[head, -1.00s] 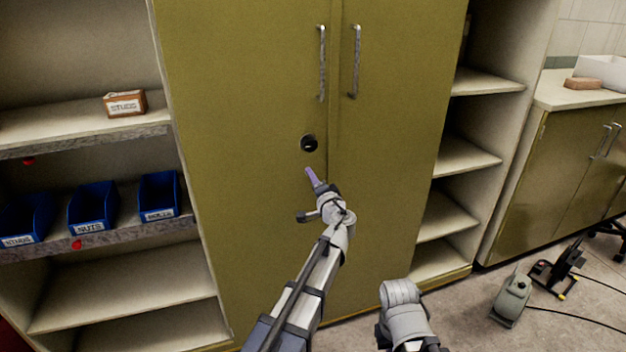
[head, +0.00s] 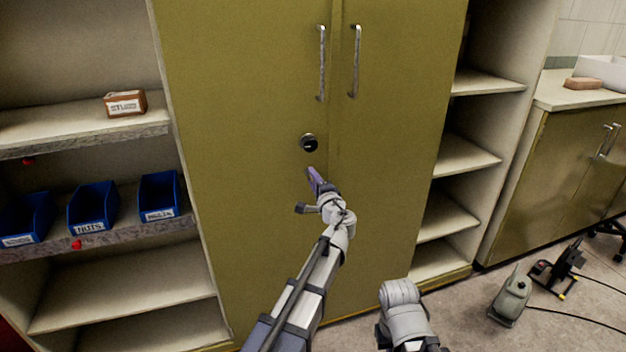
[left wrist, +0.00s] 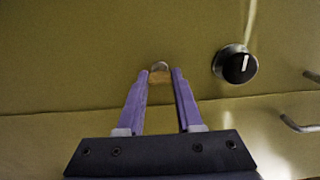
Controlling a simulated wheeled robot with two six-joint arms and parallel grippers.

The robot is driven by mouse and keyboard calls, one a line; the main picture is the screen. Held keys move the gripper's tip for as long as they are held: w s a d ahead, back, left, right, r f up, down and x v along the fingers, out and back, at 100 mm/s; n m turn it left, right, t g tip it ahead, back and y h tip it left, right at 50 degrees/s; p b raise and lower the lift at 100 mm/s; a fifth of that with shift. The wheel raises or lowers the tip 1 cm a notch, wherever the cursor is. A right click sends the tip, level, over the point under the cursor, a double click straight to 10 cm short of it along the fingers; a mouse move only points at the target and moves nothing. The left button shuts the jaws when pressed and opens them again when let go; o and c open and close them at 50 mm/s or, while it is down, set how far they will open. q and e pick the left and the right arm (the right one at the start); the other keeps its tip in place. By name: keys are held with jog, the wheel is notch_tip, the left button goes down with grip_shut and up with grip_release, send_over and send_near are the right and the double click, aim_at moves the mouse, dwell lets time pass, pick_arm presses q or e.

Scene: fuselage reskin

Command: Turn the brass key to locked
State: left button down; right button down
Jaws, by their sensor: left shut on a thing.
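The round black lock with a metal rim (head: 309,143) sits on the left olive cabinet door (head: 245,130), below the handles. In the left wrist view the lock (left wrist: 235,65) shows a short pale mark on its face, to the right of my fingers. My left gripper (head: 311,172) is just below the lock and apart from it. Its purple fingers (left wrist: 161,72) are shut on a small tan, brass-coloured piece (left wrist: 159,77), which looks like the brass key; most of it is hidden. My right arm shows at the bottom, its gripper out of view.
Two metal handles (head: 321,62) (head: 355,62) stand above the lock. Shelves at left hold blue bins (head: 93,208) and a small labelled box (head: 125,104). Open shelves (head: 447,225) stand at right. The door around the lock is clear.

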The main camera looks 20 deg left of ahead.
pick_arm(q)
jog(key=c, duration=0.6)
grip_release()
jog(key=shift+o, duration=0.2)
jog(key=v, duration=0.7)
jog(key=shift+s+d, duration=0.25)
jog(key=shift+s, duration=0.1)
